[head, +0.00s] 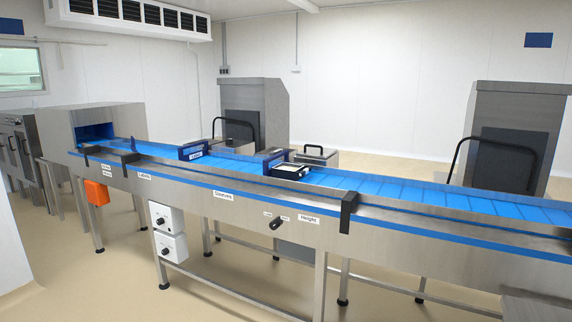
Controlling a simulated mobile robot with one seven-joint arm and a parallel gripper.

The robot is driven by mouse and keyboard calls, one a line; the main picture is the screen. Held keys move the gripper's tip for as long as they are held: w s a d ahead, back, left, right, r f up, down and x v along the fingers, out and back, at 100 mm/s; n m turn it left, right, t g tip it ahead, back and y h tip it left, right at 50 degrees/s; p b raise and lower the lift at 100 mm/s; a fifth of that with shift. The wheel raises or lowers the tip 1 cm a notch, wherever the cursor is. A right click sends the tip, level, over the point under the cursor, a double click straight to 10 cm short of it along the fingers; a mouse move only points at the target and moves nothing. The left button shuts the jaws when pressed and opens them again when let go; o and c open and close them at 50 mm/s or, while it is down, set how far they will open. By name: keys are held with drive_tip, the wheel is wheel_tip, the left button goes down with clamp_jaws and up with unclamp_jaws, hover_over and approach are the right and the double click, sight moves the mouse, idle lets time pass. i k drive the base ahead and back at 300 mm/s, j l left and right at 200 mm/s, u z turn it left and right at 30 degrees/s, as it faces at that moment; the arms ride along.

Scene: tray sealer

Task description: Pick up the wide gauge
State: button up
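No part is plainly readable as the wide gauge from this distance, so I cannot tell which it is. On the blue conveyor (385,187) stand a dark blue block with a small label (194,151) and a second dark blue block (272,161) to its right. A black tray with pale contents (290,171) sits right beside the second block. My gripper is not in view.
The steel conveyor frame (190,191) crosses the view, with labels, a black knob (276,224) and a black bracket (348,212). An orange box (97,192) and white control boxes (170,247) hang below. Floor in front is clear.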

sight(275, 152)
drive_tip(key=i, duration=0.65)
drive_tip(key=i+l, duration=0.15)
drive_tip(key=i, duration=0.45)
